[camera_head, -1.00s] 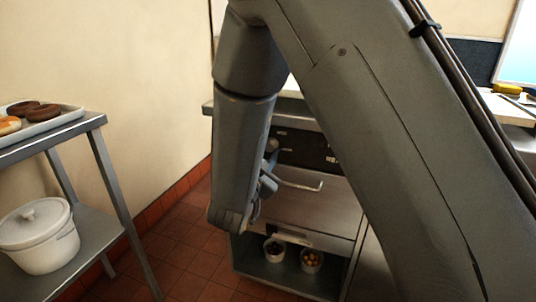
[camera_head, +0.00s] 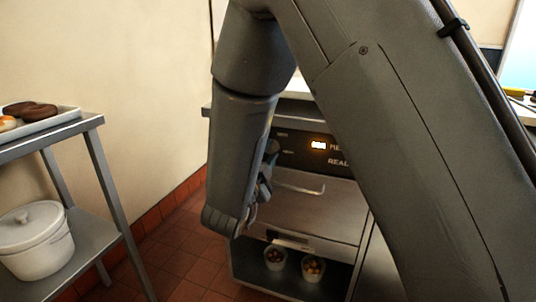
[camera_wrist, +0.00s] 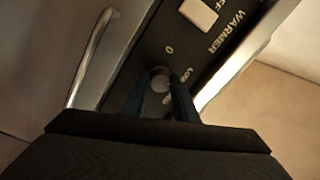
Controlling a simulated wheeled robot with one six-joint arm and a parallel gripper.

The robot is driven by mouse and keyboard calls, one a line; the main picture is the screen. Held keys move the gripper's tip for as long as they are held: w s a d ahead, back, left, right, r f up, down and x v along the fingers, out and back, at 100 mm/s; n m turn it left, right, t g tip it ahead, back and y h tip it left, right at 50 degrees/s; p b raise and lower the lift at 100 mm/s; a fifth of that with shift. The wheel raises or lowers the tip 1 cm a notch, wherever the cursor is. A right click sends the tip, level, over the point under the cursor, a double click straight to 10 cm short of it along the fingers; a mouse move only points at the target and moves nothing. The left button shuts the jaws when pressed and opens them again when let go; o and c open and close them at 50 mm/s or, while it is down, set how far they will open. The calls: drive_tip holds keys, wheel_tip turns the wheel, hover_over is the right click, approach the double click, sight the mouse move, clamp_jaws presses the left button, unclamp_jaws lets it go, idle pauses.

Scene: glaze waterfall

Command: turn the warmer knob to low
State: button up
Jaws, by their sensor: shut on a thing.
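The warmer knob (camera_wrist: 160,73) is a small grey round knob on the dark control panel (camera_wrist: 150,45), near the marks "0" and "Low" under the word "WARMER". In the wrist view my gripper (camera_wrist: 161,82) has its two dark fingers shut on the knob, one on each side. I cannot tell which mark the knob points to. In the head view my gripper (camera_head: 266,172) is at the left end of the panel, partly behind my arm, and the knob is hidden.
A metal bar handle (camera_head: 300,188) sticks out below the panel. Two cups (camera_head: 312,268) stand on the lower shelf. At left, a metal rack (camera_head: 80,232) holds a tray of doughnuts (camera_head: 30,110) and a lidded white pot (camera_head: 36,240).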

drive_tip(key=shift+w+r, duration=0.1)
drive_tip(key=shift+r, duration=0.05)
drive_tip(key=o, duration=1.1)
drive_tip(key=shift+c, duration=0.2)
drive_tip(key=shift+d, duration=0.2)
drive_tip(key=shift+s+a, duration=0.4)
drive_tip(key=shift+s, duration=0.1)
drive_tip(key=v, duration=0.6)
drive_tip(key=shift+s, duration=0.35)
